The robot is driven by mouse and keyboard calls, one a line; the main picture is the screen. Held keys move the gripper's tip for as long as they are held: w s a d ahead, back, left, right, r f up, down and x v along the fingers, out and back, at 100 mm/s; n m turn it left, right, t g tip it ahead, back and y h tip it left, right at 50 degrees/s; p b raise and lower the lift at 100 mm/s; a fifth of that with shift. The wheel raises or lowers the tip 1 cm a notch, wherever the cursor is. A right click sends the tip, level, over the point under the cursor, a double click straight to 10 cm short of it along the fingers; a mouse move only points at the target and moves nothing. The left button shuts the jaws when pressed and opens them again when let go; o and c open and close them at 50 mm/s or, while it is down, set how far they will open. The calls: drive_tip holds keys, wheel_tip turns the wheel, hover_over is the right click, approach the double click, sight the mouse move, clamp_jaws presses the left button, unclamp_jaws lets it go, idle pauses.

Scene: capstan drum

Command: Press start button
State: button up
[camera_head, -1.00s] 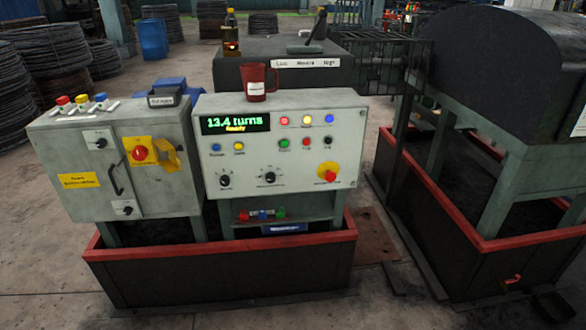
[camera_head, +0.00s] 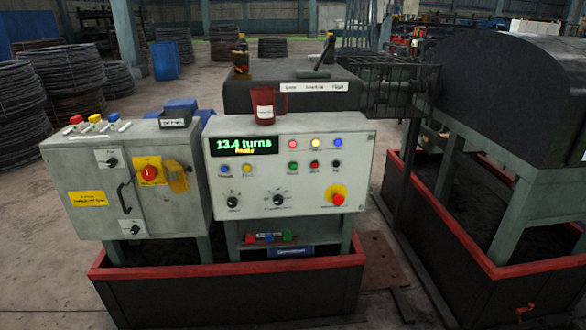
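The control panel (camera_head: 350,155) is a pale grey box in the middle of the view. Its display (camera_head: 244,145) reads 13.4 turns, with a small yellow line below. The lower button row has a blue button (camera_head: 225,169), a yellow button (camera_head: 247,169), a green button (camera_head: 293,167), a red button (camera_head: 314,166) and a black button (camera_head: 336,164). The labels under them are too small to read, so I cannot tell by label which is start. A red mushroom button on a yellow plate (camera_head: 338,197) sits lower right. My gripper is not in view.
A grey cabinet (camera_head: 95,222) with a red rotary switch stands left of the panel. A red-rimmed dark trough (camera_head: 235,273) surrounds the panel's base. Open floor lies at left.

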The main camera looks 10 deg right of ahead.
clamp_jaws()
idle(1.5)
